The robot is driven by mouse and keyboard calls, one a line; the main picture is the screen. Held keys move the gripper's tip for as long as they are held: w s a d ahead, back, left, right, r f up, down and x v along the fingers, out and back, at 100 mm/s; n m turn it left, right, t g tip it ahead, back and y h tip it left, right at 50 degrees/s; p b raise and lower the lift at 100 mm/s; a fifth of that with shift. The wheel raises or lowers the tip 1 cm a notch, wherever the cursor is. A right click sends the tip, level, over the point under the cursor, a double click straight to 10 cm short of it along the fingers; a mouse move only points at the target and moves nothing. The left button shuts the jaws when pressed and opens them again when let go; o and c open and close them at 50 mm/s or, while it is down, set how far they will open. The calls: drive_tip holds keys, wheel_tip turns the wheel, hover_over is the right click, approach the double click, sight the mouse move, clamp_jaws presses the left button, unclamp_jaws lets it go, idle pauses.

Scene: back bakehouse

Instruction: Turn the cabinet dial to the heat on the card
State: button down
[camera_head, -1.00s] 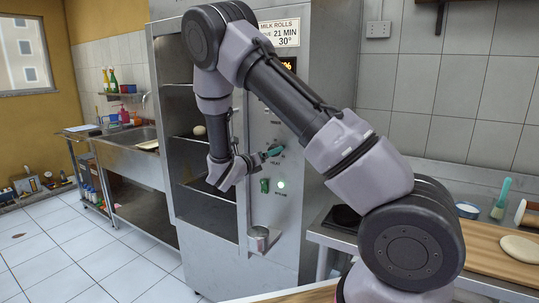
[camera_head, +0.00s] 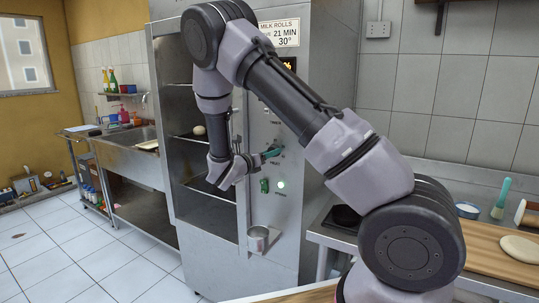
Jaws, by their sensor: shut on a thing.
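The steel cabinet (camera_head: 210,235) stands in the middle, with a card (camera_head: 279,33) at its top whose visible text reads "MILK ROLLS", "21 MIN" and "30°". My gripper (camera_head: 268,154) is at the cabinet's control panel (camera_head: 262,208), shut on the dial, with its green fingertips towards the panel. The dial is hidden behind the fingertips and I cannot read its setting. My arm covers part of the panel and of the display (camera_head: 289,64).
A steel cup (camera_head: 258,239) sticks out low on the panel. A worktop on the right holds a board (camera_head: 490,263) with dough (camera_head: 519,247), a brush (camera_head: 501,199) and a small bowl (camera_head: 467,210). A sink bench (camera_head: 130,150) stands at the left.

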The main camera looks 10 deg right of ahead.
drive_tip(key=m+y, duration=0.1)
drive_tip(key=m, duration=0.9)
drive_tip(key=m+t+y, duration=0.1)
drive_tip(key=m, duration=0.9)
drive_tip(key=shift+s+r, duration=0.1)
drive_tip(key=shift+s, duration=0.05)
drive_tip(key=shift+m, duration=0.3)
idle(0.4)
drive_tip(key=shift+c, duration=1.5)
unclamp_jaws()
